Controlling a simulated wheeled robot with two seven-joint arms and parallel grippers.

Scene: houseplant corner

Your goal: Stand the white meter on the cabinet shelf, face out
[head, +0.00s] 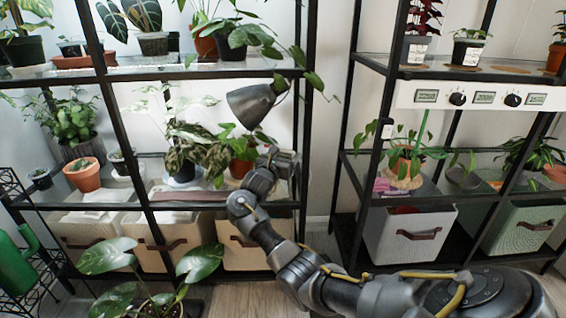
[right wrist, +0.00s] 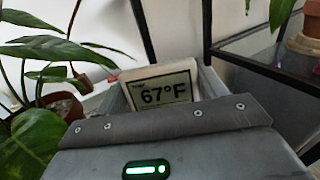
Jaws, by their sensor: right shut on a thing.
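The white meter (right wrist: 163,90) shows in the right wrist view as a pale square with a dark "67°F" on its face. The face is turned toward the wrist camera, and its lower part is hidden behind my gripper. My right gripper (head: 284,160) is shut on the meter. In the head view it is in front of the right end of the left rack's middle shelf (head: 120,190), and I cannot make out the meter there. I cannot tell whether the meter touches a shelf. My left gripper is not in view.
A grey lamp head (head: 251,103) hangs just above my right gripper. Potted plants crowd the left rack, with a red pot (head: 240,167) close beside the gripper. A right-hand rack (head: 345,165) carries a white panel with knobs (head: 480,97). Fabric bins (head: 258,245) stand below.

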